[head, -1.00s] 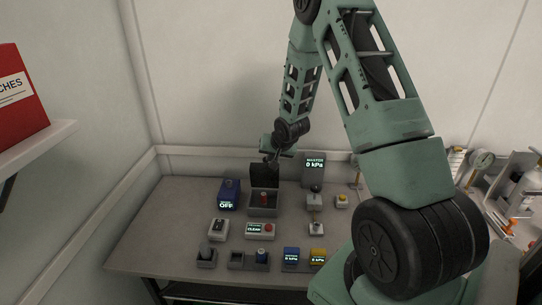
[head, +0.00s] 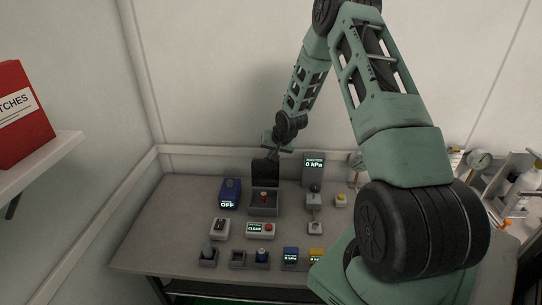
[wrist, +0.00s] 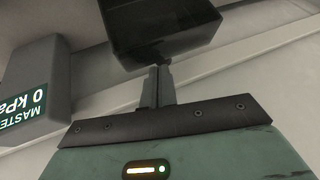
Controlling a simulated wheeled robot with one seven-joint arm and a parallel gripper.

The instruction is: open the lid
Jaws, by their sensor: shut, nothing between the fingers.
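The dark lid (head: 265,172) stands upright, swung open at the back of a small grey box (head: 263,210). A red part (head: 264,197) shows inside the box. My gripper (head: 273,155) is at the lid's top edge, slightly right of its middle. In the wrist view, the lid (wrist: 165,30) is a dark hollow shape at the top. My gripper's fingers (wrist: 158,72) are together with nothing between them, their tips at the lid's edge. I cannot tell whether they touch it.
The MASTER display (head: 314,168) stands just right of the lid and appears at left in the wrist view (wrist: 35,90). A blue tester (head: 230,192) is left of the box. Several small testers fill the bench front. The wall is close behind.

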